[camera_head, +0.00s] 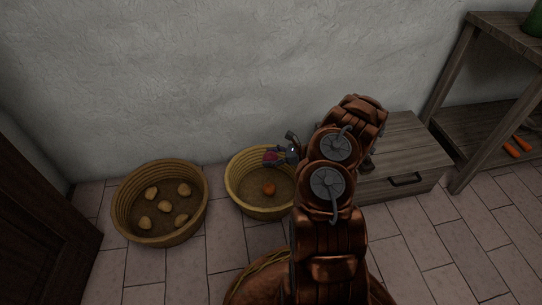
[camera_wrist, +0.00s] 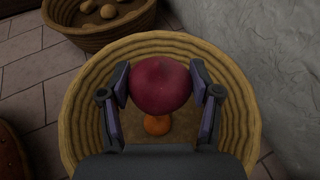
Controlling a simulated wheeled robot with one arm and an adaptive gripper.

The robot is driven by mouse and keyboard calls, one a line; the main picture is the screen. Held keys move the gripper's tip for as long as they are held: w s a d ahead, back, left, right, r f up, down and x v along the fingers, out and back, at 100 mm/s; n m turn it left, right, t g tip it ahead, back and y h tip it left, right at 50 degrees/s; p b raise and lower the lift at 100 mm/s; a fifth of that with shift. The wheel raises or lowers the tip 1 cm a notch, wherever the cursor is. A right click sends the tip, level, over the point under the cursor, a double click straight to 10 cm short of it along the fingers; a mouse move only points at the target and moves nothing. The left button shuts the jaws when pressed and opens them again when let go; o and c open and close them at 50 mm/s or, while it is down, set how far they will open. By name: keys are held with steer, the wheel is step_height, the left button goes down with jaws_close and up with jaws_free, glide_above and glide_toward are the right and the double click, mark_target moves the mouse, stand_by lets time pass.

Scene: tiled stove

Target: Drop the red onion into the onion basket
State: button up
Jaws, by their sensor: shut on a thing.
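The red onion (camera_wrist: 160,86) is round and dark red, held between the two fingers of my gripper (camera_wrist: 161,92). The exact height of the held onion above the floor is unclear.
A wider basket with several potatoes (camera_head: 118,213) stands to the left. A wooden drawer chest (camera_head: 410,155) is close on the right, with a shelf holding carrots (camera_head: 517,148) beyond. The wall is close behind.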

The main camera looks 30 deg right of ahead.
step_height(320, 180, down, 4)
steer(key=shift+r+b, duration=0.1)
steer(key=shift+b, duration=0.85)
steer(key=o, duration=1.3)
steer(key=shift+c, duration=0.2)
steer(key=shift+d, duration=0.1)
steer(key=v, duration=1.2)
